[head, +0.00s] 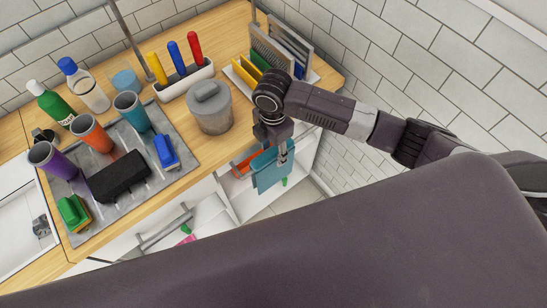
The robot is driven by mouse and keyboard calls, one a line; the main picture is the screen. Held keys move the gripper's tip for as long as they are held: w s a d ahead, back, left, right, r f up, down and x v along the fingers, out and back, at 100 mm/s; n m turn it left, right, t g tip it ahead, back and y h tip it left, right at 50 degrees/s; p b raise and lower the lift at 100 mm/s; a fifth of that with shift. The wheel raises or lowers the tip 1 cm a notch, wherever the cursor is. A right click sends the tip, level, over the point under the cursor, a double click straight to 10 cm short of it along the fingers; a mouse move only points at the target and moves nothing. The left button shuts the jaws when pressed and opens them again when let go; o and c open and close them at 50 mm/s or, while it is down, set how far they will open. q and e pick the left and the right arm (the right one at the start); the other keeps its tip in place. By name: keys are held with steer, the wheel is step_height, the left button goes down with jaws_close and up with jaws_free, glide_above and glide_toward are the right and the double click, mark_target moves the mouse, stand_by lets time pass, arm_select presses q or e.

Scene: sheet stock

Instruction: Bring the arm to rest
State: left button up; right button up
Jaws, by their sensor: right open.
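My right arm comes in from the right side of the head view, bent at the elbow. My right gripper (283,158) hangs pointing down at its end, just off the front edge of the wooden counter (217,150). Its fingers are open, and I see nothing held between them. A teal board (266,175) shows below and behind the fingers; I cannot tell whether they touch it. My left gripper is out of view.
A grey lidded canister (209,108) stands close left of my arm. A rack of boards (275,57) stands behind it. A grey tray (152,192) holds cups, a black block and brushes. Open shelves (240,203) lie below the counter. A tiled wall (420,75) is at right.

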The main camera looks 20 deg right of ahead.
step_height(320, 180, up, 5)
steer(key=shift+w, duration=0.1)
steer(key=shift+a, duration=0.1)
